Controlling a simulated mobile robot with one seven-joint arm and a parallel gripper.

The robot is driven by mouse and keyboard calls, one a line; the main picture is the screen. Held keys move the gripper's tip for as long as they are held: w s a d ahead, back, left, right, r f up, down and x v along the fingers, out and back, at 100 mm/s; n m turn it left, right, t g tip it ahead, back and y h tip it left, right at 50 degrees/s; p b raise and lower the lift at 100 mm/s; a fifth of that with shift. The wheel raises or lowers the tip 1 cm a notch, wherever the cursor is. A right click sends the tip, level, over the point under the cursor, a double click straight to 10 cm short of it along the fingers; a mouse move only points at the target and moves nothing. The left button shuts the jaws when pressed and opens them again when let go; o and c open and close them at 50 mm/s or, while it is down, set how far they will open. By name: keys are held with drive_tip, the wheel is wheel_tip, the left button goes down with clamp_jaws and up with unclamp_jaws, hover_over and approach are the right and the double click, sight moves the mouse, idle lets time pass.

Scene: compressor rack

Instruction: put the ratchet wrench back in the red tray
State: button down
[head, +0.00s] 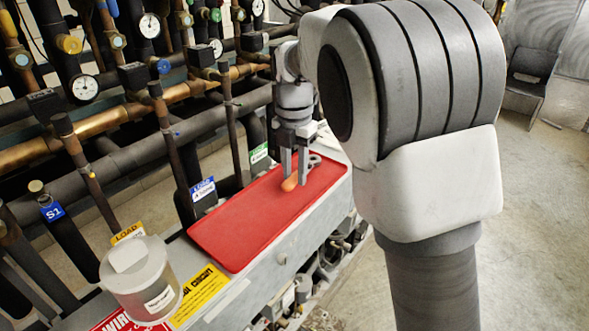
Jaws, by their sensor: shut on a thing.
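The red tray (240,222) lies on the grey top of the rack, in the middle of the head view. My gripper (294,178) points down over the tray's far right end. It is shut on the ratchet wrench (289,185), whose orange handle end shows at the fingers. A grey metal part of the wrench (313,160) shows just right of the fingers. The fingers hide the middle of the wrench. I cannot tell whether the wrench touches the tray floor or hangs just above it.
A clear lidded jar (140,280) stands on the rack's near left end. Dark pipes, gauges (85,88) and valves crowd the space behind and left of the tray. The tray's near left part is empty. Concrete floor (540,220) is open at right.

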drive_tip(key=shift+f, duration=0.1)
drive_tip(key=c, duration=0.5)
unclamp_jaws()
drive_tip(key=shift+c, duration=0.9)
wheel_tip(320, 180, up, 7)
drive_tip(key=p, duration=0.5)
drive_tip(key=shift+p, duration=0.4)
